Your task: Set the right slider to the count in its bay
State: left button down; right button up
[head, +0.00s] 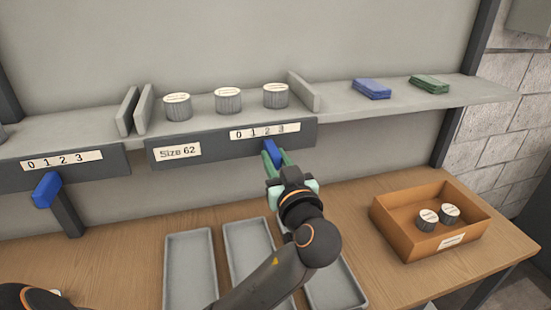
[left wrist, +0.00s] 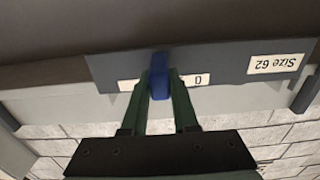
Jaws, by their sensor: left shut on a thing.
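The right slider, a blue knob (head: 272,149), sits on the front rail (head: 215,148) under a number strip (head: 264,131) reading 0 1 2 3. It is below the 2 and 3 end; its exact mark is hard to tell. My left gripper (head: 274,158) is shut on this knob, one green finger on each side. In the left wrist view the knob (left wrist: 159,76) stands between the fingers (left wrist: 160,92), hiding part of the upside-down strip; the 0 shows. The bay above holds three grey ribbed tins (head: 177,107), (head: 228,100), (head: 276,96), and is labelled Size 62 (head: 178,151).
Another blue slider (head: 46,189) hangs under the left strip (head: 63,160). Blue (head: 371,89) and green (head: 429,84) stacks lie on the shelf at right. An orange box (head: 398,232) with two tins stands on the table, beside grey trays (head: 190,270). Dividers (head: 303,91) edge the bay.

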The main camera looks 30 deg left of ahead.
dwell(0.8)
pick_arm(q)
jog(key=shift+w+d+r+b, duration=0.1)
jog(key=shift+w+d+b, duration=0.7)
jog(key=shift+w+d, duration=0.35)
jog(key=shift+w+a, duration=0.1)
jog(key=c, duration=0.7)
grip_release()
jog(key=shift+w, duration=0.1)
